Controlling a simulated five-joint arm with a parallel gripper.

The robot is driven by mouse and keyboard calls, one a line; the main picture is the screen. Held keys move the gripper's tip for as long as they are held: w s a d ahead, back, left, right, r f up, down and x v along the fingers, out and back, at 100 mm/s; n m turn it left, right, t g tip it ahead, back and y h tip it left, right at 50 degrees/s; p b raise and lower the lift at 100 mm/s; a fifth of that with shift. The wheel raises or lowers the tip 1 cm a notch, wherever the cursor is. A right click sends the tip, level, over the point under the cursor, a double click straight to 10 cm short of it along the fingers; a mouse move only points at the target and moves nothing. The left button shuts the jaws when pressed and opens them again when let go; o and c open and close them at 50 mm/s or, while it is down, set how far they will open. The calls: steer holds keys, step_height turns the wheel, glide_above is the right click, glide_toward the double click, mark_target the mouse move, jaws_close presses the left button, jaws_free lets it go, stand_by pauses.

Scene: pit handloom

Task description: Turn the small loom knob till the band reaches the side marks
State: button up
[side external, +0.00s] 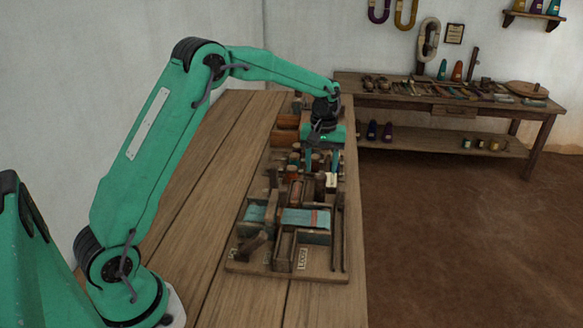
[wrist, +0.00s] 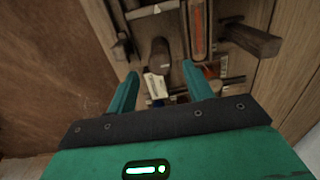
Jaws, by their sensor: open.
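A small wooden loom (side external: 283,262) stands on the bench. A teal band (side external: 297,216) with an orange-red stripe runs across it. The side marks are too small to make out. My gripper (side external: 322,165) is above the loom's far part, fingers pointing down, apart from the band. In the wrist view my gripper (wrist: 160,85) is open and empty. A dark brown rounded wooden piece (wrist: 158,52) shows just beyond the fingertips, with a white tag (wrist: 157,86) beside it. I cannot tell whether this piece is the knob.
Several wooden pegs and spools crowd the loom under my gripper. Wooden boxes (side external: 285,137) stand behind it. The bench (side external: 205,190) is bare on the left. A back table (side external: 480,110) with tools stands apart across the floor.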

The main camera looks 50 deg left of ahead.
mark_target(321, 180)
steer(key=shift+f, duration=1.5)
steer(key=shift+c, duration=0.4)
steer(key=c, duration=0.9)
steer(key=shift+m, duration=0.4)
steer(key=m, duration=0.3)
steer(key=shift+m, duration=2)
